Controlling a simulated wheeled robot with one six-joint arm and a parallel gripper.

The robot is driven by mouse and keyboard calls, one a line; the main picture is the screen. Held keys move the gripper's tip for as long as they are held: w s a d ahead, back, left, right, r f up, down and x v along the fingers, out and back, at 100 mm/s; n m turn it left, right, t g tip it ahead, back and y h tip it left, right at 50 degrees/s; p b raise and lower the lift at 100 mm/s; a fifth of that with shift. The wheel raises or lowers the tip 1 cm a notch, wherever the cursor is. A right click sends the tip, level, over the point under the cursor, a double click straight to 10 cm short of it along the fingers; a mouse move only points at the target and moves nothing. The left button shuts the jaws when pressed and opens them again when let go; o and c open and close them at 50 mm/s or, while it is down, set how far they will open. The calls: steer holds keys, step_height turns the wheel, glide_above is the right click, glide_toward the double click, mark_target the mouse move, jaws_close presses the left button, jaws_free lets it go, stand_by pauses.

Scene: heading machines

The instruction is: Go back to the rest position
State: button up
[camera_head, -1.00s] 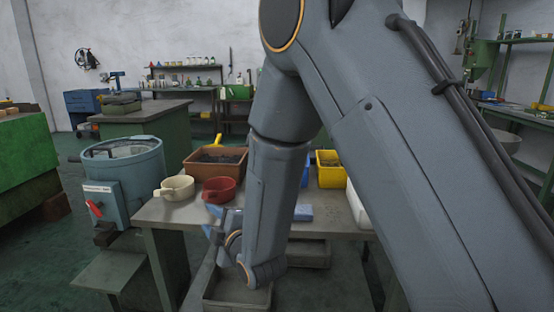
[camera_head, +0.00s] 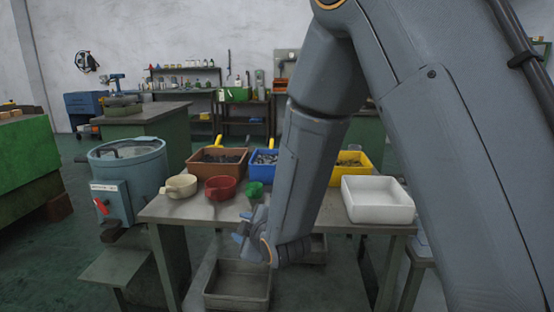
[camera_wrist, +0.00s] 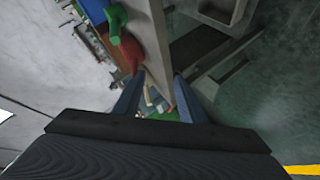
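My gripper (camera_head: 250,235) hangs at the front edge of the metal table (camera_head: 190,208), below the green scoop (camera_head: 254,190) in the head view. In the wrist view my gripper (camera_wrist: 156,92) has its two blue fingers apart, with nothing held between them. My arm comes down from the upper right and hides part of the table and the bins behind it.
On the table are a cream scoop (camera_head: 180,187), a red scoop (camera_head: 220,188), a brown bin (camera_head: 215,170), a blue bin (camera_head: 262,173), a yellow bin (camera_head: 350,172) and a white tray (camera_head: 378,207). A grey tray (camera_head: 238,297) is below. A blue-grey drum machine (camera_head: 125,180) stands left.

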steer(key=s+d+m+g+h+p, duration=0.25)
steer(key=d+m, duration=0.25)
steer(key=d, duration=0.5)
steer(key=s+d+r+m+g+h+p, duration=0.1)
steer(key=s+d+m+g, duration=0.3)
steer(key=s+d, duration=0.5)
steer(key=s+d+r+m+g+h+p, duration=0.2)
steer(key=s+d+m+g, duration=0.3)
steer(key=s+d, duration=0.5)
steer(key=s+r+m+h, duration=0.1)
steer(key=s+m, duration=0.1)
steer(key=s, duration=0.4)
steer(key=shift+r+m, duration=0.2)
steer(key=shift+m, duration=0.2)
